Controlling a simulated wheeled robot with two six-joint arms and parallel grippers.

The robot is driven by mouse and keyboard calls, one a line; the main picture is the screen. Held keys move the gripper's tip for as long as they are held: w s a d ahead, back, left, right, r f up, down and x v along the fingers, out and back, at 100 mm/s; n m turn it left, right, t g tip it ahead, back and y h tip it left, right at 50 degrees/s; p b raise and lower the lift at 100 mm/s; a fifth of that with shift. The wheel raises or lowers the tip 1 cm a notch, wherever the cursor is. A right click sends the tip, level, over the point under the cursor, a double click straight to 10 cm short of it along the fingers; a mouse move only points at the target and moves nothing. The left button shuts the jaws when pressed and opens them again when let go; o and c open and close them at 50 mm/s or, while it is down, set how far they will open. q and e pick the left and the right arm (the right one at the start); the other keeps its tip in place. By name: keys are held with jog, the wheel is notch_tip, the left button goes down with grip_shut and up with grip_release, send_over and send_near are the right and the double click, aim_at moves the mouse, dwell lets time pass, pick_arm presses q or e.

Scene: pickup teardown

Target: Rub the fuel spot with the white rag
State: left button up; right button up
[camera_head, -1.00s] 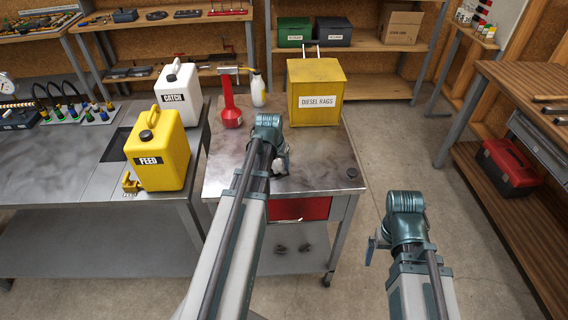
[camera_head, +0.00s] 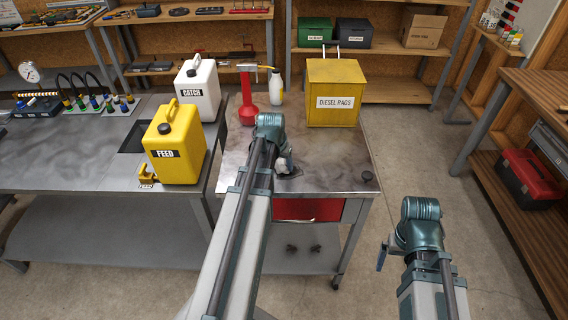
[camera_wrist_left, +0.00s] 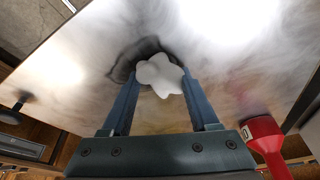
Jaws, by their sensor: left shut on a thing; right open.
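The white rag (camera_wrist_left: 160,75) is pinched between the fingertips of my left gripper (camera_wrist_left: 158,82) in the left wrist view. A dark fuel spot (camera_wrist_left: 125,62) shows on the metal cart top just behind and beside the rag; the rag covers part of it. Whether the rag presses on the surface is hard to tell. In the head view my left gripper (camera_head: 284,166) is low over the cart top (camera_head: 335,168), with its wrist hiding most of the rag and spot. My right gripper (camera_head: 384,254) is open and empty, right of the cart over the floor.
Yellow FEED (camera_head: 176,154) and white CATCH (camera_head: 200,95) jugs stand left.

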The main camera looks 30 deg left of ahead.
aim_at(295, 168)
pick_arm(q)
jog(key=shift+s+a, duration=0.5)
jog(key=shift+a, duration=0.35)
jog(key=shift+s+a, duration=0.45)
jog(key=shift+a, duration=0.35)
jog(key=shift+d+f, duration=0.1)
jog(key=shift+d, duration=0.1)
jog(key=shift+w+d, duration=0.5)
jog(key=shift+d, duration=0.3)
jog(key=shift+w+d, duration=0.5)
jog(key=shift+d, duration=0.25)
jog(key=shift+d, duration=0.1)
jog(key=shift+w+d, duration=0.5)
jog(key=shift+d, duration=0.25)
jog(key=shift+w+d, duration=0.45)
jog(key=shift+d, duration=0.3)
jog(key=shift+d, duration=0.1)
